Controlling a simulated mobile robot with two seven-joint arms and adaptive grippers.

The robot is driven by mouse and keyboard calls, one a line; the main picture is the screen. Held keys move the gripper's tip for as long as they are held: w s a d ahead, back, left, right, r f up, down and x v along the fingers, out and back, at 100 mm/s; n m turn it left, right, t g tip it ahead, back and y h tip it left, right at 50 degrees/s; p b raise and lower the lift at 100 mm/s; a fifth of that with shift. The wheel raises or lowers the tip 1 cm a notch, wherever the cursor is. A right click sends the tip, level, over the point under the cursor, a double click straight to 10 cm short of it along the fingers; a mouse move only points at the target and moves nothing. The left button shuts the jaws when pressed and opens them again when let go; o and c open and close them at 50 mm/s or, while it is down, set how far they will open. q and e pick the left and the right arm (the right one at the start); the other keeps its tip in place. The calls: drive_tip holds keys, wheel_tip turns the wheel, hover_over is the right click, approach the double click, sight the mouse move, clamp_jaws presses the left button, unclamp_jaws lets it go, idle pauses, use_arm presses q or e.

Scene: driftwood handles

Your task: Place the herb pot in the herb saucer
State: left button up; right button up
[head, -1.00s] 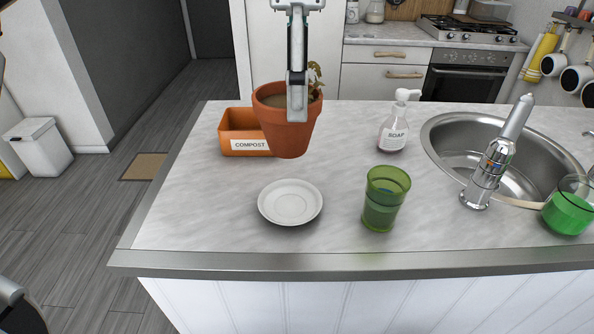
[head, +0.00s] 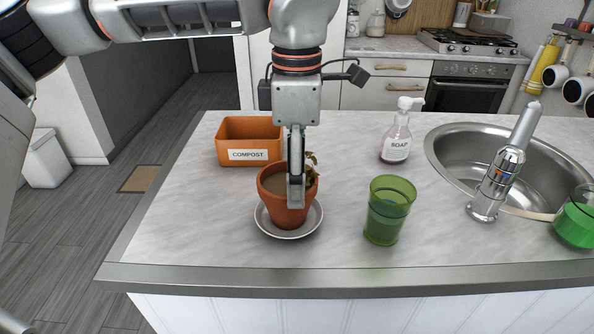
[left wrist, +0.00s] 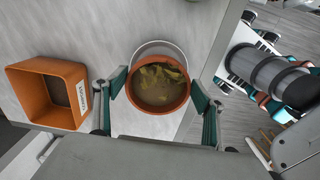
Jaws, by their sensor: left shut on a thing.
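The herb pot (head: 278,210) is terracotta with a small plant and stands upright over the white herb saucer (head: 263,228) on the counter. In the head view its base appears within the saucer's rim; whether it touches the saucer, I cannot tell. My right gripper is not in view.
An orange compost box (head: 249,142) stands behind the pot. A green glass (head: 388,210) is to the right, with a soap bottle (head: 396,140) behind it. The sink (head: 450,140) and tap (head: 497,185) are further right. The counter's front edge (head: 340,280) is near.

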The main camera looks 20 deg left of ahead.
use_arm(q)
drive_tip(key=shift+r, duration=0.2)
drive_tip(key=shift+f, duration=0.1)
drive_tip(key=o, duration=1.5)
drive_tip(key=shift+f, duration=0.1)
drive_tip(key=shift+c, duration=0.2)
wheel_tip(320, 180, up, 12)
drive_tip(key=shift+f+p, duration=0.15)
drive_tip(key=shift+p, duration=0.9)
drive_tip(key=shift+r, duration=0.3)
